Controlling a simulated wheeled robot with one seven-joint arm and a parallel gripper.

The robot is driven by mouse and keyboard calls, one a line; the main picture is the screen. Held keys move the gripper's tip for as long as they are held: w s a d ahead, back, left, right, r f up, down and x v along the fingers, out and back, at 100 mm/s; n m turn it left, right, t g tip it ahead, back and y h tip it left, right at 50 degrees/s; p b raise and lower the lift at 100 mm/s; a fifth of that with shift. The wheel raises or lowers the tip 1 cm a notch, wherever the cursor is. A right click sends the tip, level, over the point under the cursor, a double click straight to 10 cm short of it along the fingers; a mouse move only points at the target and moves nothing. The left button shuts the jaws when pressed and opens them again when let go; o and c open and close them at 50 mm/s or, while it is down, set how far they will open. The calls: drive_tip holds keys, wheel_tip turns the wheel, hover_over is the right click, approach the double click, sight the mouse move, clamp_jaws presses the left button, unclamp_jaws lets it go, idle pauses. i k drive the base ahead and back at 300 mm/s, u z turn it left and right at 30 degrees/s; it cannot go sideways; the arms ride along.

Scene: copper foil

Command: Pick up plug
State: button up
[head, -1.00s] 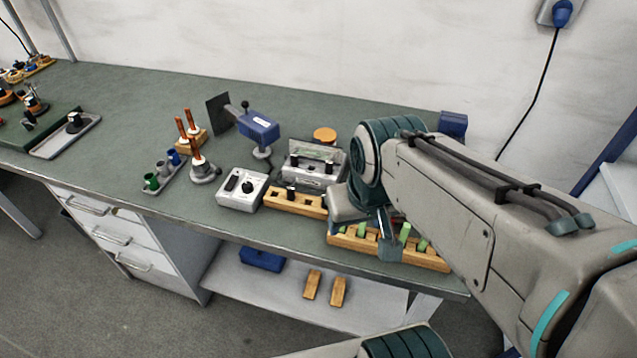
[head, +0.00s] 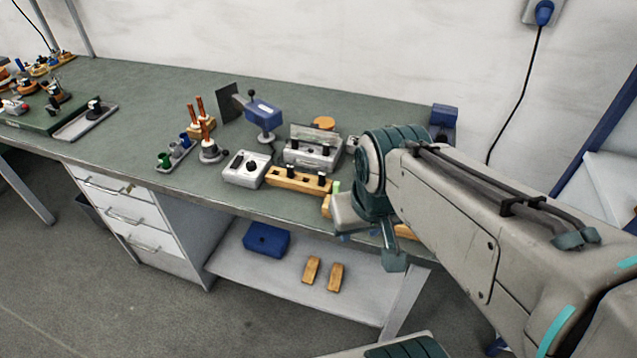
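My gripper (head: 372,250) hangs at the front edge of the bench, at the right. It partly covers a wooden rack (head: 407,232); a green peg-like piece (head: 337,187) shows just above it. My arm hides most of the rack's contents and the gap between the fingers, so I cannot tell whether the gripper is open or holds anything. A blue plug (head: 544,12) with a black cord sits in a wall socket at the top right, well away from my gripper. Which piece is the task's plug is not clear.
On the green bench (head: 330,100), a second wooden rack (head: 297,181), a grey control box (head: 246,169), a clear-lidded case (head: 312,150) and a blue device (head: 264,113) stand left of my gripper. The shelf below holds a blue box (head: 267,240) and wooden blocks (head: 335,277).

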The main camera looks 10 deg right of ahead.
sight(321, 175)
drive_tip(key=u, duration=0.85)
drive_tip(key=i, duration=0.7)
drive_tip(key=z, duration=1.3)
